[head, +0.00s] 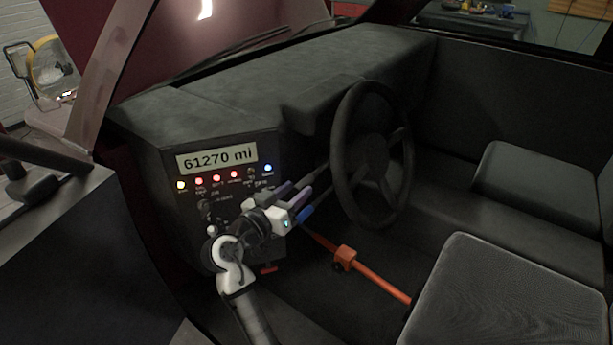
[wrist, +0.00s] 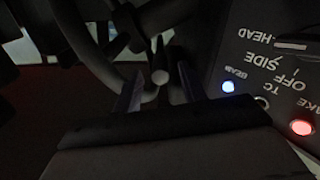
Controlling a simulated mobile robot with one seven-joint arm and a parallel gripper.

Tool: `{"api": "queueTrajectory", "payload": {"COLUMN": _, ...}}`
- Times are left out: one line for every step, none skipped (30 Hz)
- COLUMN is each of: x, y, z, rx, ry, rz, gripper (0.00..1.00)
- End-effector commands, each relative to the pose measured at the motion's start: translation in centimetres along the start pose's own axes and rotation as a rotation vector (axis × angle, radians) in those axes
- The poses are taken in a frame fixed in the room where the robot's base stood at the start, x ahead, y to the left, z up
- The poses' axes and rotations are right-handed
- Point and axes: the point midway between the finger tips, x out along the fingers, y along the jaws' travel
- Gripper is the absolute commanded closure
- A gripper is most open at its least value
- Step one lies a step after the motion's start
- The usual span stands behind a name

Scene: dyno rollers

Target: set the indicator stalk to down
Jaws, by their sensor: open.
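The indicator stalk (wrist: 160,75) shows in the wrist view as a grey rod with a round end, pointing towards the camera. My gripper (wrist: 160,82) is open, with one finger on each side of the stalk's end. I cannot tell whether either finger touches it. In the head view my gripper (head: 304,200) is at the left side of the steering wheel (head: 370,150), between the wheel and the dash panel. Dark rods show near the fingertips there, but which one is the stalk is unclear.
The dash panel (head: 226,186) has a lit mileage display (head: 217,158), several coloured lamps and switches close to my arm. An orange bar (head: 375,278) crosses the footwell below my gripper. A seat (head: 490,290) stands at the right. The wheel rim (wrist: 75,35) is close in the wrist view.

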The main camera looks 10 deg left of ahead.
Motion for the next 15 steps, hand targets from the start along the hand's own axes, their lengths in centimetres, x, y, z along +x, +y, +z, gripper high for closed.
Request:
{"api": "queueTrajectory", "payload": {"x": 1.1, "y": 0.1, "z": -0.3, "rx": -0.001, "ry": -0.001, "rz": 0.004, "gripper": 0.59}}
{"api": "queueTrajectory", "payload": {"x": 1.7, "y": 0.1, "z": -0.3, "rx": -0.001, "ry": -0.001, "rz": 0.003, "gripper": 0.59}}
{"api": "queueTrajectory", "payload": {"x": 2.3, "y": 0.1, "z": -0.2, "rx": -0.001, "ry": -0.001, "rz": 0.003, "gripper": 0.59}}
{"api": "queueTrajectory", "payload": {"x": 2.8, "y": 0.2, "z": -0.2, "rx": -0.001, "ry": -0.002, "rz": 0.004, "gripper": 0.59}}
{"api": "queueTrajectory", "payload": {"x": 3.2, "y": 0.1, "z": -0.2, "rx": -0.002, "ry": -0.001, "rz": 0.003, "gripper": 0.59}}
{"api": "queueTrajectory", "payload": {"x": 3.7, "y": 0.1, "z": -0.2, "rx": -0.001, "ry": 0.0, "rz": 0.001, "gripper": 0.59}}
{"api": "queueTrajectory", "payload": {"x": 4.0, "y": 0.0, "z": -0.2, "rx": -0.001, "ry": 0.0, "rz": 0.001, "gripper": 0.59}}
{"api": "queueTrajectory", "payload": {"x": 4.3, "y": 0.0, "z": -0.1, "rx": 0.0, "ry": 0.0, "rz": 0.001, "gripper": 0.59}}
{"api": "queueTrajectory", "payload": {"x": 4.6, "y": 0.1, "z": -0.1, "rx": 0.0, "ry": 0.0, "rz": 0.001, "gripper": 0.59}}
{"api": "queueTrajectory", "payload": {"x": 4.7, "y": 0.1, "z": -0.1, "rx": 0.001, "ry": 0.001, "rz": 0.001, "gripper": 0.59}}
{"api": "queueTrajectory", "payload": {"x": 4.9, "y": 0.0, "z": -0.1, "rx": 0.001, "ry": 0.001, "rz": 0.001, "gripper": 0.59}}
{"api": "queueTrajectory", "payload": {"x": 5.0, "y": 0.0, "z": -0.1, "rx": 0.001, "ry": 0.001, "rz": 0.0, "gripper": 0.59}}
{"api": "queueTrajectory", "payload": {"x": 5.1, "y": 0.0, "z": -0.1, "rx": 0.001, "ry": 0.001, "rz": 0.0, "gripper": 0.59}}
{"api": "queueTrajectory", "payload": {"x": 5.1, "y": 0.0, "z": 0.0, "rx": 0.001, "ry": 0.001, "rz": -0.001, "gripper": 0.59}}
{"api": "queueTrajectory", "payload": {"x": 5.1, "y": 0.0, "z": 0.0, "rx": 0.001, "ry": 0.001, "rz": -0.001, "gripper": 0.59}}
